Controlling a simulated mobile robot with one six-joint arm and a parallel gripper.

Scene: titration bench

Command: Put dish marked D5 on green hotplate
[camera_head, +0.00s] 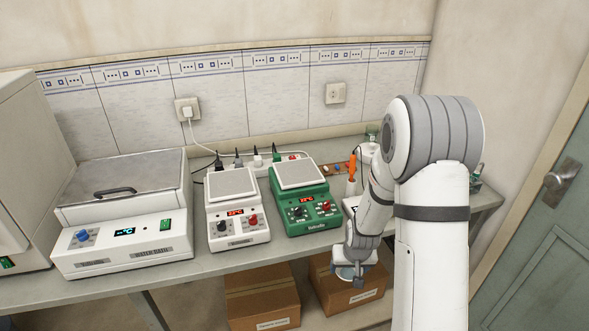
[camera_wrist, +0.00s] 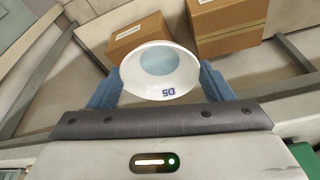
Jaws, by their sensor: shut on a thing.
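The white dish marked D5 (camera_wrist: 182,80) is between the blue fingers of my gripper (camera_wrist: 163,86) in the wrist view, with a round pale blue area inside it. My gripper is shut on the dish. In the head view my gripper (camera_head: 352,278) is low, in front of the bench's front edge, with the dish only partly visible there. The green hotplate (camera_head: 322,218) stands on the bench, up and to the left of my gripper. Its square grey top plate (camera_head: 298,175) is bare.
A white hotplate (camera_head: 237,222) stands left of the green one, with a water bath (camera_head: 122,215) farther left. An orange-handled tool (camera_head: 352,165) stands to the right of the green hotplate. Cardboard boxes (camera_head: 262,297) are below the bench (camera_head: 205,265).

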